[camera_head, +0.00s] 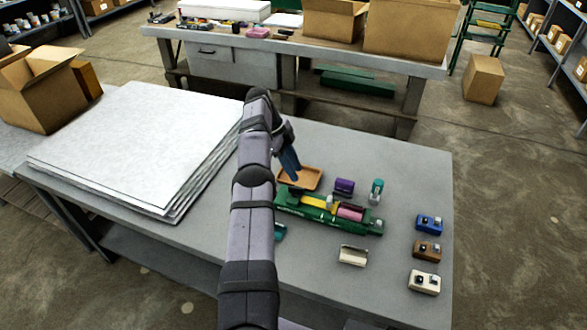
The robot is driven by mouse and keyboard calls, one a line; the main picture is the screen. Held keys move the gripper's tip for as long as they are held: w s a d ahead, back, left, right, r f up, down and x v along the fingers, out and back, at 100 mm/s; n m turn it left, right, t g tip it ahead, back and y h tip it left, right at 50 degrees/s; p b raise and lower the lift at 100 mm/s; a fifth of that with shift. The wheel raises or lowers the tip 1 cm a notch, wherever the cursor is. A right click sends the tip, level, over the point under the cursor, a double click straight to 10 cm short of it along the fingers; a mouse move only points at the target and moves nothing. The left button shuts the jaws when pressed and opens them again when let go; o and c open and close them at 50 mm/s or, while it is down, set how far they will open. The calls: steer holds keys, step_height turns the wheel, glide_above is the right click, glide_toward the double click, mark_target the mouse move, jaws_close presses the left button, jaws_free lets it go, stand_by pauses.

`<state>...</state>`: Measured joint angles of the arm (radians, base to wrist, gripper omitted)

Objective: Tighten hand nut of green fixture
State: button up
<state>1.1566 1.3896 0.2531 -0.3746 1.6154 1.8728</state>
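The green fixture (318,214) lies lengthwise on the grey workbench, right of my arm. A yellow piece (313,202) and a pink cylinder (350,212) sit in it, with a small grey part (328,201) between them. Its left end is partly behind my gripper and arm. Which part is the hand nut is too small to tell. My gripper (294,172) points down over the orange-brown tray (312,180), just behind the fixture's left part. I cannot make out its fingertips or any gap between them, nor whether it touches anything.
Purple (344,186) and teal (376,190) blocks stand behind the fixture. A cream block (353,256) lies in front. Blue (429,223), brown (427,250) and cream (424,282) blocks line the right edge. Stacked pale sheets (140,140) fill the bench's left.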

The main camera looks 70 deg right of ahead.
steer(key=shift+r+p, duration=1)
steer(key=shift+r, duration=0.35)
